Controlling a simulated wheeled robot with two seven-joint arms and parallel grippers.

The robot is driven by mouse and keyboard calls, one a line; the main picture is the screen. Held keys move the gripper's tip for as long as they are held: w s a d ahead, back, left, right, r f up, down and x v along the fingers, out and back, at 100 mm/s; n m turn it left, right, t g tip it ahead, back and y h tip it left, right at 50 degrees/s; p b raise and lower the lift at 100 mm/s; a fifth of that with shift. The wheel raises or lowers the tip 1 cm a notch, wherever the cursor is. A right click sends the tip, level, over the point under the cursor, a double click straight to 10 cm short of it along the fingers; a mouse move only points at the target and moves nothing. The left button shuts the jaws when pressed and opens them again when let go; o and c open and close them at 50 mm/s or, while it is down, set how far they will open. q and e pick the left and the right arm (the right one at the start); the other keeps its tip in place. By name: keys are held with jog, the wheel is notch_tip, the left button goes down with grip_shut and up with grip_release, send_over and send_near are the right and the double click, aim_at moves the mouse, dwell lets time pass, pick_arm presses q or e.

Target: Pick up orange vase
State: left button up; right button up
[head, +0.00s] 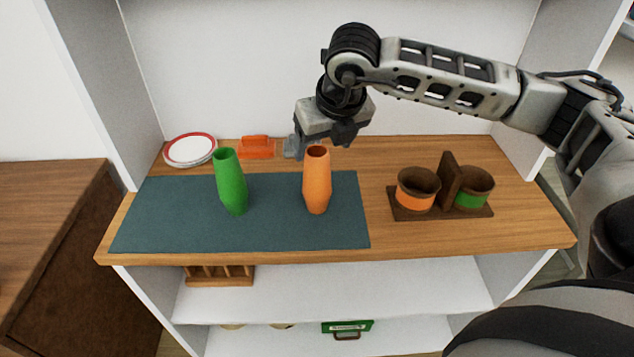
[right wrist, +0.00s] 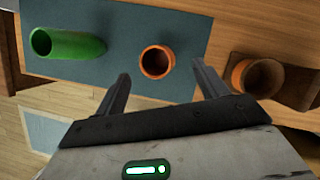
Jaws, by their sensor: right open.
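The orange vase (head: 317,182) stands upright on the dark teal mat (head: 280,232) on the wooden shelf top. In the right wrist view the orange vase (right wrist: 157,62) is seen from above, its round mouth showing beyond and between the two fingertips. My right gripper (head: 318,148) is above and just behind the vase in the head view; the vase's top hides part of the fingers. In the right wrist view my right gripper (right wrist: 165,82) is open, with nothing between its fingers. My left gripper is not in view.
A green vase (head: 230,182) stands left on the mat. A brown holder (head: 440,213) with two cups, banded orange and green, is at the right. A red-rimmed plate (head: 190,150) and an orange object (head: 257,147) lie at the back left. White side walls flank the shelf.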

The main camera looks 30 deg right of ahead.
aim_at(316, 163)
jog(key=shift+x, duration=1)
jog(key=shift+w+f+p, duration=0.25)
jog(key=shift+f+p, duration=0.05)
jog(key=shift+f, duration=0.2)
jog(key=p+x, duration=0.1)
jog(key=x, duration=0.2)
jog(key=shift+w+a+f, duration=0.1)
jog(key=shift+a+f, duration=0.05)
jog(key=shift+f, duration=0.15)
jog(key=shift+w+f, duration=0.15)
jog(key=shift+f, duration=0.2)
jog(key=shift+r, duration=0.1)
jog(key=c, duration=1.5)
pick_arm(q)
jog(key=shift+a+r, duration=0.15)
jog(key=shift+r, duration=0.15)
